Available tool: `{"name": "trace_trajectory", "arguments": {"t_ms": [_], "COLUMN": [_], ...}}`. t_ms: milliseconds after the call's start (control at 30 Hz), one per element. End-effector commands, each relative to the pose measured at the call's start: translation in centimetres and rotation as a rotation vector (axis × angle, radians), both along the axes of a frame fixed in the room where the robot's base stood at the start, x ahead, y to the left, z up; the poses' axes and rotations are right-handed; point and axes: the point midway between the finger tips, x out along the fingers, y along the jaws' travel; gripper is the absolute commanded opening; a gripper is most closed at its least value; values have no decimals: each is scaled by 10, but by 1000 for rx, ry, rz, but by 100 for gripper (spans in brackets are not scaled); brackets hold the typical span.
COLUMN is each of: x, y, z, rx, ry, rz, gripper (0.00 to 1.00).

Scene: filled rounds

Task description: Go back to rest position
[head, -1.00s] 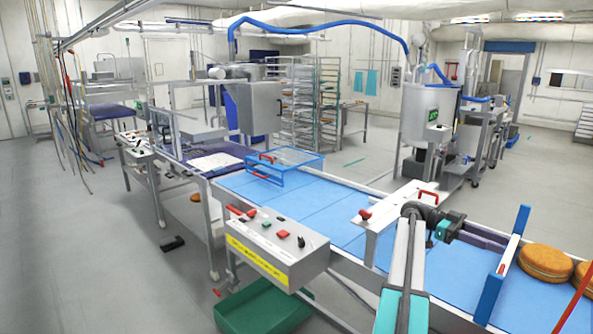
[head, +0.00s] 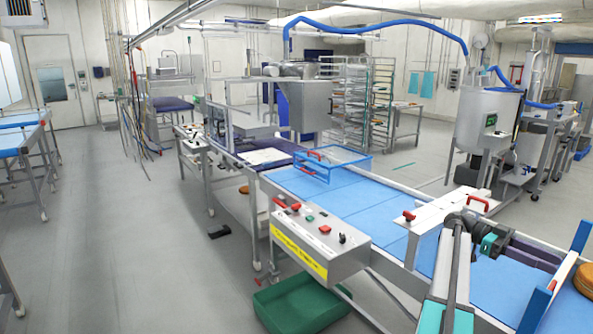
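My arm rises from the bottom edge at right, and its elbow stands over the blue conveyor (head: 345,203). From there a dark forearm with a teal band runs right to my gripper (head: 543,254), low over the right part of the belt. The fingers are too small and dark to tell open from shut, and I see nothing clearly held. A brown filled round (head: 586,280) lies on the belt at the right edge, partly cut off.
A control box (head: 318,240) with red buttons juts from the conveyor's near side. A green crate (head: 300,303) stands on the floor below it. A black pedal (head: 219,231) lies further left. Blue-topped tables (head: 22,138) stand at far left. The grey floor between is clear.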

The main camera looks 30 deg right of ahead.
Motion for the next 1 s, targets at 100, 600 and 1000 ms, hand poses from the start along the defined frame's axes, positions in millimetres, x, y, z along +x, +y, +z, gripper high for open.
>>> {"name": "trace_trajectory", "arguments": {"t_ms": [100, 600, 1000], "x": [20, 145, 220], "y": [5, 73, 180], "z": [-13, -129, -279], "rx": [11, 129, 366], "ry": [7, 76, 95], "rz": [28, 235, 457], "gripper": [34, 34, 34]}}
